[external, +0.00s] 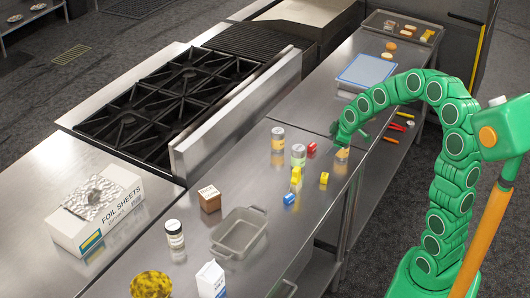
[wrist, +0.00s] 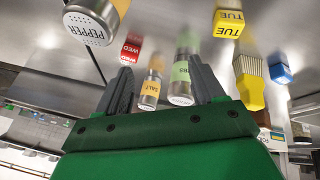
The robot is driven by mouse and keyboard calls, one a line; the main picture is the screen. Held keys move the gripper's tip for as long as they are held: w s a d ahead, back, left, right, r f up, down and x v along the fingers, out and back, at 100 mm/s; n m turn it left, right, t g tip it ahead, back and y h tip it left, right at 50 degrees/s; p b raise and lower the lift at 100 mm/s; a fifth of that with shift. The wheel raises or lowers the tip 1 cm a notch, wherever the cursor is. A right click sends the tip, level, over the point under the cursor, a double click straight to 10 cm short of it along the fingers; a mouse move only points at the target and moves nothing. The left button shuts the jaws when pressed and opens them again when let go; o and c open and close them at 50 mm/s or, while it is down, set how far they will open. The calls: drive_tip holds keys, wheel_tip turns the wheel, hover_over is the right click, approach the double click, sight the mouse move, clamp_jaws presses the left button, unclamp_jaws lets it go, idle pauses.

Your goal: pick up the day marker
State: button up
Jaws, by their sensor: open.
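Several day markers lie on the steel counter. A red marker (external: 312,149) sits beside the shakers; its WED label shows in the wrist view (wrist: 131,50). A yellow marker (external: 324,179) lies nearer the front and reads TUE in the wrist view (wrist: 229,24). A blue marker (external: 289,199) lies beside a yellow-handled brush (external: 296,175); it also shows in the wrist view (wrist: 282,72). My gripper (external: 345,133) is open and empty above the counter's right edge, over the pepper shaker (external: 342,154). Its fingers (wrist: 164,70) show apart in the wrist view, with no marker between them.
A salt shaker (external: 278,138) and a green-labelled jar (external: 298,155) stand left of the red marker. The pepper shaker also shows close in the wrist view (wrist: 92,22). A grey tray (external: 217,238) and brown box (external: 209,198) stand farther left.

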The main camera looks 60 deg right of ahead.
drive_tip(key=m+g+y, duration=0.1)
drive_tip(key=m+y, duration=0.1)
approach(325, 175)
drive_tip(key=f, duration=0.1)
drive_tip(key=shift+x, duration=3.95)
drive_tip(key=shift+w+a+r, duration=0.1)
drive_tip(key=shift+w, duration=0.05)
drive_tip(key=c, duration=1.1)
